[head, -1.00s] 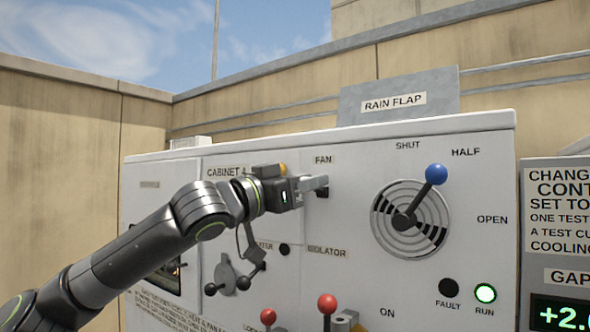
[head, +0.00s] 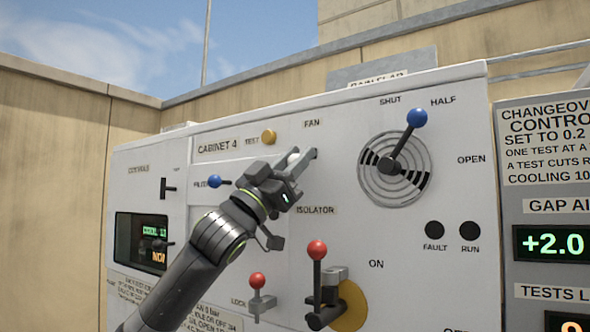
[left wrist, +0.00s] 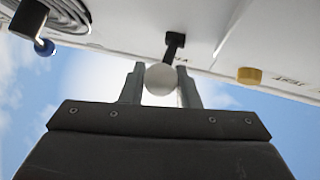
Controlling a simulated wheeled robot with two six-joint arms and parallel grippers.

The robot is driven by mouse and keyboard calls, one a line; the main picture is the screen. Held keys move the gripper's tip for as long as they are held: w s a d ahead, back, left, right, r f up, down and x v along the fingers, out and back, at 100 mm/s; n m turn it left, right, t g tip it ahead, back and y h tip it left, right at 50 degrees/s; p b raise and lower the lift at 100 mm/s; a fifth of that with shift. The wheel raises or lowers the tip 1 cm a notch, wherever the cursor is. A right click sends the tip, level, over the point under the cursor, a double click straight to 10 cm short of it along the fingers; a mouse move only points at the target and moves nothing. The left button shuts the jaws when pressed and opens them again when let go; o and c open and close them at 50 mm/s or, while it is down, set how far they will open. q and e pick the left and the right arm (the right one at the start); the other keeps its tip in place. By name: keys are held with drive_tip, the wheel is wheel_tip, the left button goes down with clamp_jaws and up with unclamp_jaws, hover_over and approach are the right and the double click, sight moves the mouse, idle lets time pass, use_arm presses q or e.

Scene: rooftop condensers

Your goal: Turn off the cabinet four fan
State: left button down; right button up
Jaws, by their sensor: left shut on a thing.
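The cabinet four panel has a "FAN" label (head: 312,123) above the fan switch. The switch's white ball knob (left wrist: 160,79) sits on a short dark lever in the left wrist view. My left gripper (head: 305,157) is shut on this knob below the label, and its two fingers (left wrist: 160,88) flank the ball. The gripper hides most of the switch in the head view. The RUN lamp (head: 470,230) and FAULT lamp (head: 434,230) are both dark. My right gripper is not in view.
The blue-knobbed rain flap lever (head: 416,118) points near HALF. A red-knobbed isolator lever (head: 317,250) and a smaller red lock lever (head: 257,280) stick out below my gripper. A yellow test button (head: 268,137) and a blue-knobbed lever (head: 215,181) are close left.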

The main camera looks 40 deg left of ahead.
use_arm(q)
drive_tip(key=shift+w+f+m+h+b, duration=0.1)
drive_tip(key=shift+f+m+h+b, duration=0.25)
drive_tip(key=shift+m+h+b, duration=0.2)
drive_tip(key=c, duration=1.4)
unclamp_jaws()
drive_tip(key=shift+o, duration=1.2)
drive_tip(key=shift+w, duration=0.1)
